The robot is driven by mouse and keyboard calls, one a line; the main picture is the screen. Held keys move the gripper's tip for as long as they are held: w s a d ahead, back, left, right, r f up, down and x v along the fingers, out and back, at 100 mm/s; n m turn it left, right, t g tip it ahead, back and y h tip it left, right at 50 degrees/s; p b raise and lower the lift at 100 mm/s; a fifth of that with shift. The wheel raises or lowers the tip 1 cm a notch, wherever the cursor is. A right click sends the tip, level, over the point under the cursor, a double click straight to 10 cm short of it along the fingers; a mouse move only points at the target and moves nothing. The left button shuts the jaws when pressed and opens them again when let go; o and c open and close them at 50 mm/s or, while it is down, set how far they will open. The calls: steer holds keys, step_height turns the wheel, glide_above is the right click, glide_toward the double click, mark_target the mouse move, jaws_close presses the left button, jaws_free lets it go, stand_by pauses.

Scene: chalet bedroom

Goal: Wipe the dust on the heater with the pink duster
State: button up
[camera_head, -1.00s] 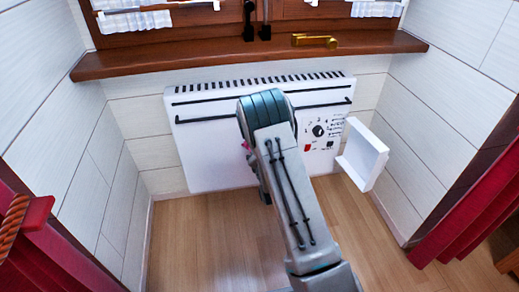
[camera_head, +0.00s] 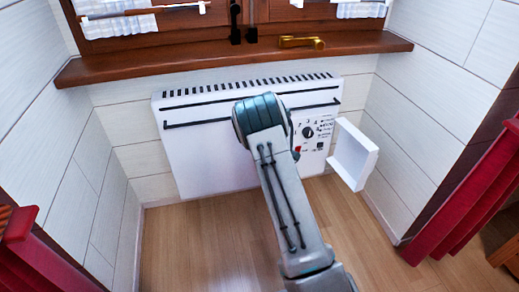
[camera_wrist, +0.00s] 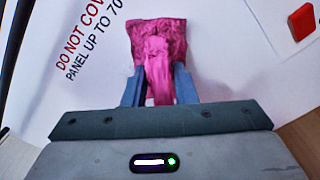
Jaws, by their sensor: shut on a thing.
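The heater (camera_head: 195,150) is a white wall panel under the window sill, with a dial and a red switch at its right. In the wrist view its white face (camera_wrist: 230,40) shows red and dark lettering and a red switch. My gripper (camera_wrist: 158,88) is shut on the pink duster (camera_wrist: 158,45), which lies in front of the heater's face, against or very close to it; I cannot tell whether it touches. In the head view my arm hides the gripper and duster. No dust can be made out.
An open white flap (camera_head: 353,155) sticks out at the heater's right. The wooden sill (camera_head: 220,62) with a brass handle (camera_head: 301,42) runs above. Red curtains (camera_head: 470,205) hang at both sides. The wooden floor (camera_head: 215,240) is clear.

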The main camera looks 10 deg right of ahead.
steer(key=d, duration=0.4)
stand_by(0.4)
steer(key=shift+w+a+r, duration=0.1)
steer(key=shift+w+a, duration=0.05)
steer(key=shift+a, duration=1.05)
steer(key=shift+w+a+r, duration=0.1)
steer(key=shift+a, duration=1.05)
steer(key=shift+c, duration=0.4)
steer(key=a, duration=0.6)
steer(key=shift+s+f, duration=0.15)
steer(key=shift+s, duration=0.1)
steer(key=shift+d, duration=0.15)
steer(key=s, duration=0.6)
